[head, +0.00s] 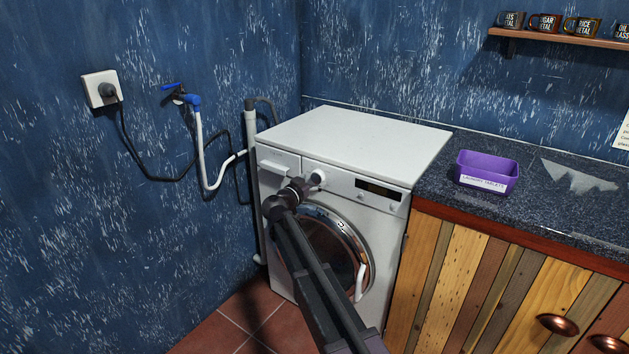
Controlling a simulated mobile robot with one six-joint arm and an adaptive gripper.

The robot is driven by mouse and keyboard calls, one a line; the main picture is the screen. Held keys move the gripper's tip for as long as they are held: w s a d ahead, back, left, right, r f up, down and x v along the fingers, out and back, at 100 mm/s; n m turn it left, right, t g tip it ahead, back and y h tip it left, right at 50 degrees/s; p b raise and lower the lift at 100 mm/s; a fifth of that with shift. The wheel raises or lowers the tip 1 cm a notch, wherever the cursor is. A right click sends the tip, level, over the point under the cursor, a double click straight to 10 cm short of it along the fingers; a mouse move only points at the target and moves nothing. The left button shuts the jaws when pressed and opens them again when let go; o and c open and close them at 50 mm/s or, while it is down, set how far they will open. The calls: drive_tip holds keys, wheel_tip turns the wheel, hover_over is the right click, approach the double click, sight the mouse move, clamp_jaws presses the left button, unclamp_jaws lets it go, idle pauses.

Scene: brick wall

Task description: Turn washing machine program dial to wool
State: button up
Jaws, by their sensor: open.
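The white washing machine (352,136) stands in the corner against the blue wall. Its round program dial (318,177) is on the front panel, left of the dark display (378,190). My arm reaches up from the bottom across the round door (352,236). My gripper (307,184) is at the front panel, just left of the dial and very close to it. It is open. I cannot tell whether a finger touches the dial. The dial's markings are too small to read, so its setting cannot be told.
A dark countertop (560,222) over wooden cabinets adjoins the machine on the right. A purple box (487,172) labelled laundry tablets stands on it. A socket (101,89) and a blue-handled tap (180,94) with hoses are on the left wall.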

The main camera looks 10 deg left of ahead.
drive_tip(key=v, duration=1.1)
drive_tip(key=s+d+f+g, duration=0.2)
drive_tip(key=d+f+g, duration=0.15)
drive_tip(key=d, duration=0.55)
drive_tip(key=s+d+f+g, duration=0.3)
drive_tip(key=d+f, duration=0.1)
drive_tip(key=d, duration=0.5)
drive_tip(key=s+d+f+g, duration=0.2)
drive_tip(key=d+f+g, duration=0.2)
drive_tip(key=d, duration=0.6)
drive_tip(key=s+d+f+n+g+y, duration=0.3)
drive_tip(key=s+d+y, duration=0.15)
drive_tip(key=s, duration=0.45)
drive_tip(key=s+d+f+n+g+y, duration=0.2)
drive_tip(key=s+d+f+g+y, duration=0.15)
drive_tip(key=s+d, duration=0.4)
wheel_tip(320, 180, up, 32)
drive_tip(key=s+a+p, duration=0.1)
drive_tip(key=p, duration=3.1)
drive_tip(key=shift+a+t, duration=0.3)
drive_tip(key=shift+a, duration=0.1)
drive_tip(key=shift+s, duration=0.1)
